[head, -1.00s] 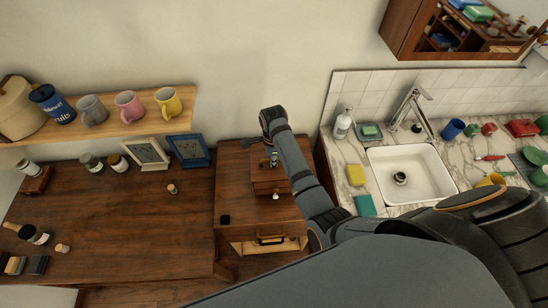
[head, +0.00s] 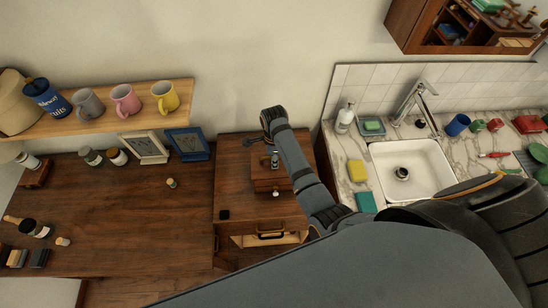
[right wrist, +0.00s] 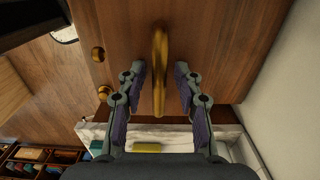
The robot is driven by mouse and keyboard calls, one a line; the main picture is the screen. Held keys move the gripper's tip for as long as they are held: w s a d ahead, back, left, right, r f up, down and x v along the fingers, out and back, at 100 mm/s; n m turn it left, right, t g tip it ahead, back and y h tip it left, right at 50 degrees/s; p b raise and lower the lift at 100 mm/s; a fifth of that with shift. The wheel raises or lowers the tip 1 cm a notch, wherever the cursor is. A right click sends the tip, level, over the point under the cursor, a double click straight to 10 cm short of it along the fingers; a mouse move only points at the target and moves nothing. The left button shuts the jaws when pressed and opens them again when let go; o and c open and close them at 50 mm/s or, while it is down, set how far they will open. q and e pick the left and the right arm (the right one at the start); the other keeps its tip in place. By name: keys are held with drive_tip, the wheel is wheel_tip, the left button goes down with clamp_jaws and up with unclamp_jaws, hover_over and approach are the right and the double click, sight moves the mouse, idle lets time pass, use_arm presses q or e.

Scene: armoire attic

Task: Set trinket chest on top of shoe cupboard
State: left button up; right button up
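The trinket chest (head: 268,181) is a small brown wooden box on top of a brown wooden cabinet (head: 232,187) in the middle of the head view. I take this cabinet for the shoe cupboard, but cannot be sure. My right gripper (head: 274,160) points down over the chest. In the right wrist view, the open fingers (right wrist: 160,90) stand on both sides of a brass handle (right wrist: 159,60), with gaps on each side. Brass knobs (right wrist: 99,54) show to the left of the handle. My left gripper is not in view.
A wooden desk (head: 120,220) stands left, with bottles and two picture frames. Mugs line a shelf (head: 130,115) above it. On the right are a sink (head: 410,170) and a marble counter (head: 345,180). A small black item (head: 224,214) lies on the cabinet's front left.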

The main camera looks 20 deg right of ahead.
drive_tip(key=shift+s+a+r, duration=0.1)
drive_tip(key=shift+r, duration=0.4)
wheel_tip(320, 180, up, 7)
drive_tip(key=shift+r+b, duration=0.2)
drive_tip(key=shift+b, duration=1)
wheel_tip(320, 180, up, 4)
drive_tip(key=p, duration=0.2)
drive_tip(key=shift+r+p, duration=0.15)
drive_tip(key=shift+p, duration=0.15)
